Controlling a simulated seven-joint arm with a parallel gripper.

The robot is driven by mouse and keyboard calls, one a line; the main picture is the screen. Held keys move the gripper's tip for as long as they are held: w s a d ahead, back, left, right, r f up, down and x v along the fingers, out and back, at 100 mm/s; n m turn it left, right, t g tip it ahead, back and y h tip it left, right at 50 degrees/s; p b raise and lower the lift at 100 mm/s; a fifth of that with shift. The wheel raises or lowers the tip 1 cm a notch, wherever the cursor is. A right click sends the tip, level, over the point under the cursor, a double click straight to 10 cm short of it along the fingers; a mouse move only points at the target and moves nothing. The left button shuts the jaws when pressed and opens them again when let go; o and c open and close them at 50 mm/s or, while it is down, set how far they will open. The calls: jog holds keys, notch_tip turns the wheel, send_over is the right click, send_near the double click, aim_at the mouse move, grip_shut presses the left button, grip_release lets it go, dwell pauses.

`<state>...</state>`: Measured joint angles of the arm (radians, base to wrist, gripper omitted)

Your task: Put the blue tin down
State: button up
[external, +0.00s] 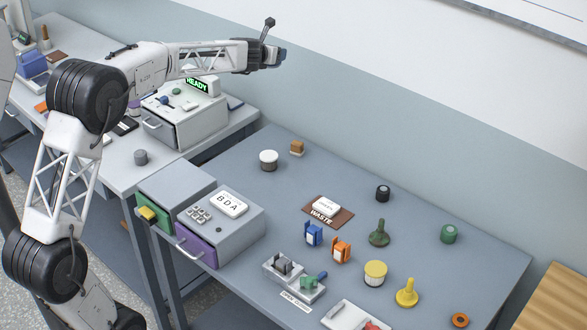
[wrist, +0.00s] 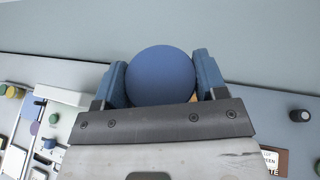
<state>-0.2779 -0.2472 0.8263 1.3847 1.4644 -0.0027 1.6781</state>
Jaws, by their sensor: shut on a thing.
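The blue tin (wrist: 160,76) shows as a round blue face in the wrist view. It sits between the two blue fingers of my gripper (wrist: 162,80), which is shut on it. In the external view my gripper (external: 281,57) is at the top centre, raised well above the tables, in front of the wall. The tin cannot be clearly told from the fingers there.
The grey table has free room at its back left, around a white-lidded tin (external: 268,160) and a small brown block (external: 297,148). A brown waste mat (external: 340,221), a drawer box (external: 240,240), a green flask (external: 379,235) and a yellow-lidded tin (external: 375,273) stand further forward.

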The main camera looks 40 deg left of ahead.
jog(key=shift+s+a+m+h, duration=0.15)
jog(key=shift+a+m+h, duration=0.35)
jog(key=shift+a+h, duration=0.1)
jog(key=shift+s+a+m+h, duration=3)
jog(key=shift+s+a+h, duration=0.1)
jog(key=shift+h, duration=0.4)
notch_tip(320, 180, down, 25)
jog(key=shift+w+f, duration=0.1)
jog(key=shift+f, duration=2.95)
jog(key=shift+f, duration=1.9)
jog(key=shift+f, duration=0.15)
